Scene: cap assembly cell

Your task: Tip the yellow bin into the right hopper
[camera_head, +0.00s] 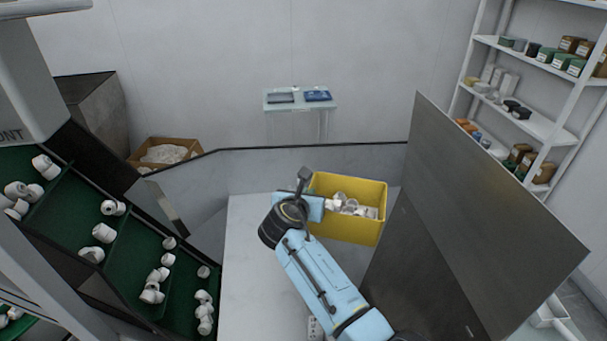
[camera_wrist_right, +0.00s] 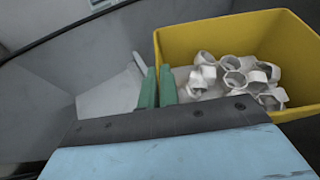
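The yellow bin (camera_head: 346,224) holds several white caps and stands roughly upright right of centre in the head view. It also fills the upper right of the right wrist view (camera_wrist_right: 285,40). My right gripper (camera_head: 304,190) is at the bin's left wall. In the right wrist view its green fingers (camera_wrist_right: 158,88) are close together, apparently one on each side of that wall, pinching it. The bin's underside and what supports it are hidden. A grey, dark-rimmed hopper-like enclosure (camera_head: 270,170) lies around and behind the bin. My left gripper is out of view.
A tall dark panel (camera_head: 470,220) stands close to the bin's right. Green-lined compartments (camera_head: 130,235) with white caps are at the left. A cardboard box (camera_head: 140,155), a small table (camera_head: 300,104) and shelves (camera_head: 535,120) stand farther back.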

